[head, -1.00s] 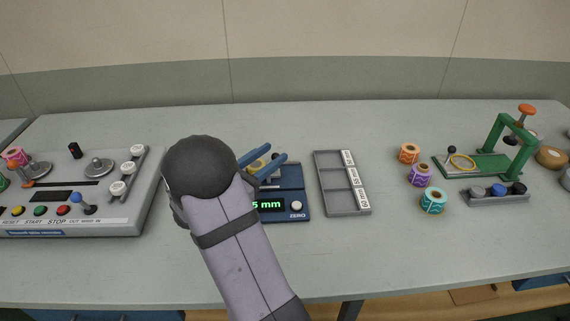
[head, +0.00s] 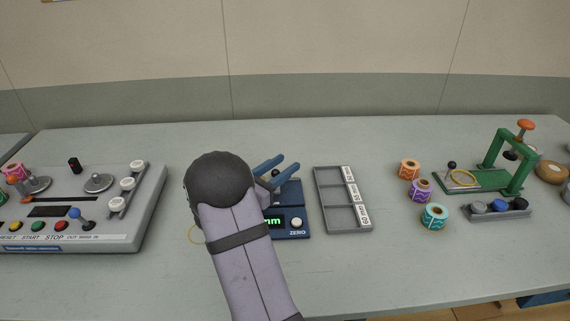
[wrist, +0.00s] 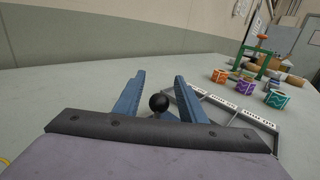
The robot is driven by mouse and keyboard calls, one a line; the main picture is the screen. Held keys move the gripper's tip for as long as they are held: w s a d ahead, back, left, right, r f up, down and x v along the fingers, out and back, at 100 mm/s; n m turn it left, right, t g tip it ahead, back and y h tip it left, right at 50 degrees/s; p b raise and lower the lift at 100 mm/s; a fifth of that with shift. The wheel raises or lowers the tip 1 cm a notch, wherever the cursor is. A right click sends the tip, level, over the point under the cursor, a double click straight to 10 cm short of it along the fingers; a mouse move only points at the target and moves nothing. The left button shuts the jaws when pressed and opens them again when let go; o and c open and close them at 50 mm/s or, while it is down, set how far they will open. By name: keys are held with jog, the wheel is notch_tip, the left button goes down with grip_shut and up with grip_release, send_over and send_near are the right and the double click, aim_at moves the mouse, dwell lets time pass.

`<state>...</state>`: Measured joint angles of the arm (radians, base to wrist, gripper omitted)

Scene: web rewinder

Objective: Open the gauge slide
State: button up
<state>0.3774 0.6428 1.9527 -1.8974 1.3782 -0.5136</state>
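The gauge (head: 291,195) is a dark blue device with a green display ending in "mm" and a white ZERO button, partly covered by my arm in the head view. A black ball knob (wrist: 158,102) shows between my fingers in the wrist view; I take it for the slide's handle, and it is largely hidden in the head view. My gripper (head: 282,165) has two blue fingers spread apart over the gauge's back part. In the wrist view my gripper (wrist: 160,77) is open, with a gap between the knob and each finger. The slide's position is hidden.
A grey three-compartment tray (head: 343,225) stands just right of the gauge. Orange (head: 409,169), purple (head: 420,190) and teal (head: 434,216) spools stand beyond it, before a green press (head: 528,165). A control panel (head: 150,215) is at left. A yellow ring (head: 196,234) shows beside my arm.

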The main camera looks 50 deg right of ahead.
jog(key=shift+d, duration=0.45)
grip_shut()
jog(key=shift+s+d, duration=1.15)
jog(key=shift+s, duration=0.1)
grip_release()
jog(key=shift+s+d, duration=0.1)
jog(key=shift+d, duration=0.05)
